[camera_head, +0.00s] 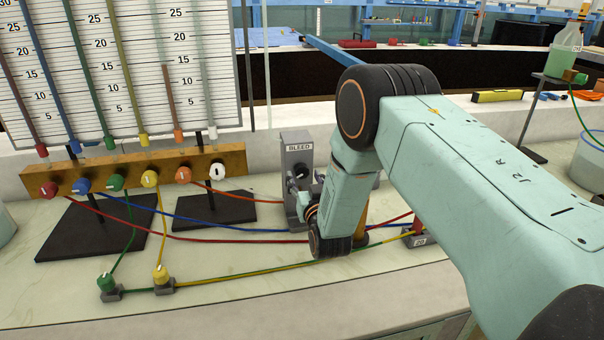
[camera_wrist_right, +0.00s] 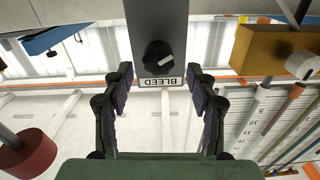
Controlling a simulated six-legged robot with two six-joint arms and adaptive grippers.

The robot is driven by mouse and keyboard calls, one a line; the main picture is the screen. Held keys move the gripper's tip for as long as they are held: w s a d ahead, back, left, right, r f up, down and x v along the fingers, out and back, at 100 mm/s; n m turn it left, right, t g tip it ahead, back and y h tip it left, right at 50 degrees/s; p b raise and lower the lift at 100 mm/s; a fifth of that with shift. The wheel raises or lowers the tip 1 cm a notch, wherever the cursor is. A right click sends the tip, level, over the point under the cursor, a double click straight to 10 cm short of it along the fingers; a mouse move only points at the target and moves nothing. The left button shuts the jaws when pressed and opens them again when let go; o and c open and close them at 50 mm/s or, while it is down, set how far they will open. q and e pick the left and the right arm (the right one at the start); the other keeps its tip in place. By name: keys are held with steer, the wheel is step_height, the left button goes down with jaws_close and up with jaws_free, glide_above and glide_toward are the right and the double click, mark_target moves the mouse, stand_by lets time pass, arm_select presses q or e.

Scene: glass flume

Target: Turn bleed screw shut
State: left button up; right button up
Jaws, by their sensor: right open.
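The bleed screw is a black knob with a white mark (camera_wrist_right: 158,57), on a grey block labelled BLEED (camera_head: 297,143). The block stands upright on the bench right of the manifold. In the right wrist view the knob lies between and just beyond the fingertips of my right gripper (camera_wrist_right: 160,74). The fingers are spread wide, one on each side, with gaps to the knob. Nothing is held. In the head view my right wrist covers part of the block and most of the gripper. My left gripper is not in view.
A brass manifold (camera_head: 135,170) with several coloured knobs stands left on black feet, before a scale board (camera_head: 130,65). Coloured tubes cross the bench around the block. Green (camera_head: 106,284) and yellow (camera_head: 161,279) valves sit at the front left. The front bench is mostly clear.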

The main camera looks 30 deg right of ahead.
mark_target(303, 173)
steer(key=w, duration=0.1)
steer(key=w+d+f, duration=0.1)
steer(key=shift+w+d, duration=0.1)
steer(key=shift+w, duration=0.55)
steer(key=shift+s+a+r, duration=0.2)
steer(key=shift+a+r, duration=0.05)
steer(key=shift+r, duration=0.2)
steer(key=shift+w+d+f, duration=0.3)
steer(key=shift+f, duration=0.05)
steer(key=shift+c, duration=2)
steer(key=shift+s+a+r, duration=0.1)
steer(key=shift+a+r, duration=0.05)
steer(key=shift+a, duration=0.05)
steer(key=c, duration=0.7)
